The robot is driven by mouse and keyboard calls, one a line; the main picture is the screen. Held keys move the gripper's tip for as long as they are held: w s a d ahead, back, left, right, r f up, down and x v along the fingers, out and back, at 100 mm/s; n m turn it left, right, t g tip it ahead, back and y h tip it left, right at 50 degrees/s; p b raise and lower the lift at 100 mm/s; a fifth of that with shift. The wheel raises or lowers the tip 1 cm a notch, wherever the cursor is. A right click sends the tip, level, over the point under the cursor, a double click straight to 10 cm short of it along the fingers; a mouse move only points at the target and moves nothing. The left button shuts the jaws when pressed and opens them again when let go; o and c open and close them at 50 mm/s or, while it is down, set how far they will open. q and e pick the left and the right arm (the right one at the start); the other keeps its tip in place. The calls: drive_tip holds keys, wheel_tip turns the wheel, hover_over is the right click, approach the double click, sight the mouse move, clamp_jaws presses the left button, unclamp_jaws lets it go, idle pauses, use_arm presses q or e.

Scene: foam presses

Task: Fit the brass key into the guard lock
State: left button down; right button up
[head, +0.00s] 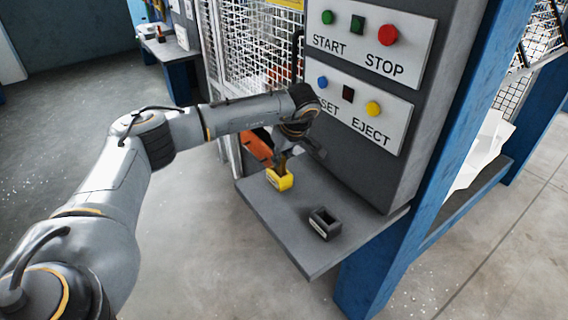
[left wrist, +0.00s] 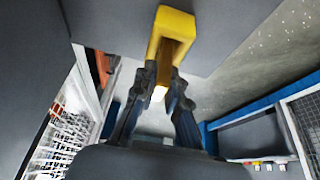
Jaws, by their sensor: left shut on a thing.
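My left gripper (head: 284,157) points down over the shelf, shut on the brass key (left wrist: 169,64). The key's lower end is at a yellow open-topped block (head: 280,179) on the shelf. In the left wrist view the yellow block (left wrist: 168,24) surrounds the key's end on several sides. I cannot tell how deep the key sits in it. A dark grey open-topped block (head: 324,224) stands apart on the shelf, to the right and nearer. No label tells which block is the guard lock. My right gripper is out of view.
The grey shelf (head: 281,227) juts out below a panel with START and STOP buttons (head: 372,43) and a lower panel with an EJECT button (head: 358,108). A blue post (head: 398,225) stands at the right. The shelf between the two blocks is clear.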

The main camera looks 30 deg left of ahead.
use_arm(q)
drive_tip(key=shift+d+r, duration=0.1)
drive_tip(key=shift+r, duration=0.1)
drive_tip(key=shift+s, duration=0.15)
drive_tip(key=shift+a+f, duration=0.2)
drive_tip(key=shift+a, duration=0.05)
drive_tip(key=c, duration=1.4)
unclamp_jaws()
drive_tip(key=shift+d, duration=0.1)
drive_tip(key=shift+r, duration=0.45)
drive_tip(key=b+v, duration=0.3)
drive_tip(key=v, duration=0.8)
drive_tip(key=shift+d+r, duration=0.1)
drive_tip(key=shift+r, duration=0.15)
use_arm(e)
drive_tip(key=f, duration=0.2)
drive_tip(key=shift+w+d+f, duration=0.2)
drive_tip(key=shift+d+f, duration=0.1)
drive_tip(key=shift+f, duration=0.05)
